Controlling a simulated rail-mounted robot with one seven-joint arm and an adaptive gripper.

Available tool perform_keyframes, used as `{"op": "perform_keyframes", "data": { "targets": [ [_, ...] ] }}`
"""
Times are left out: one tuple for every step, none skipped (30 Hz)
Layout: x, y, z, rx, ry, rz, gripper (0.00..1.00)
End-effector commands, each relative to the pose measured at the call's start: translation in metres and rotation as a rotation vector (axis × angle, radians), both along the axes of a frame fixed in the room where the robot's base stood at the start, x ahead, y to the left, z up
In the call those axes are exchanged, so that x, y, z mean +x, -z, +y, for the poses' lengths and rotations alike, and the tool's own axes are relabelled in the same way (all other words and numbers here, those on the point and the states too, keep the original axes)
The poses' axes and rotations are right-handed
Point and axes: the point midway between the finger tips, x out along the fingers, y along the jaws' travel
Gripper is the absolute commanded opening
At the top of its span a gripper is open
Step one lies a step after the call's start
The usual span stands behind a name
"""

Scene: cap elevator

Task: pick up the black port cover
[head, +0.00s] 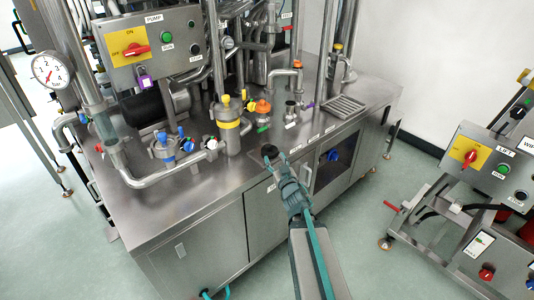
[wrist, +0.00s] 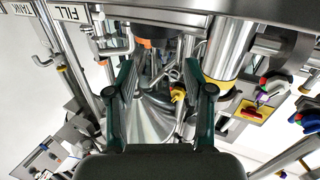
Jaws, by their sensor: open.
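A round black piece (head: 269,151), which looks like the black port cover, is at the front part of the steel worktop (head: 220,185) in the head view. My gripper (head: 281,170) reaches up from below right, with its end close to this piece. Whether they touch cannot be told. In the wrist view my gripper (wrist: 160,75) is open, with its two dark teal fingers apart and nothing held between them. Bright steel parts show beyond the fingers. I cannot pick out the black cover with certainty in the wrist view.
A yellow-banded steel vessel (head: 228,125), an orange-capped fitting (head: 262,106) and steel pipes stand behind on the worktop. A drain grate (head: 343,106) is at the right. A control cart (head: 480,200) stands apart at the right, with open floor between.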

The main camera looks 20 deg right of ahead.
Motion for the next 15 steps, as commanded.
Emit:
{"op": "perform_keyframes", "data": {
  "targets": [
    [0.009, 0.005, -0.001, -0.003, -0.001, -0.003, 0.52],
    [0.013, 0.004, -0.002, -0.003, -0.001, -0.003, 0.52],
    [0.020, 0.001, -0.003, -0.001, 0.000, -0.001, 0.52],
    [0.025, 0.001, -0.004, -0.001, 0.000, 0.000, 0.52],
    [0.029, 0.001, -0.005, -0.001, 0.001, 0.000, 0.52],
    [0.033, 0.001, -0.006, -0.001, 0.001, 0.001, 0.52],
    [0.036, 0.001, -0.006, -0.001, 0.001, 0.001, 0.52],
    [0.037, 0.001, -0.006, -0.001, 0.001, 0.001, 0.52],
    [0.039, 0.001, -0.006, -0.001, 0.001, 0.001, 0.52],
    [0.040, 0.001, -0.006, -0.001, 0.002, 0.001, 0.52],
    [0.041, 0.001, -0.007, -0.001, 0.002, 0.001, 0.52],
    [0.043, 0.001, -0.007, -0.001, 0.002, 0.001, 0.52],
    [0.045, 0.001, -0.007, -0.001, 0.002, 0.001, 0.52],
    [0.048, 0.001, -0.008, -0.001, 0.002, 0.001, 0.52],
    [0.053, 0.001, -0.009, -0.001, 0.002, 0.001, 0.52]
  ]
}}
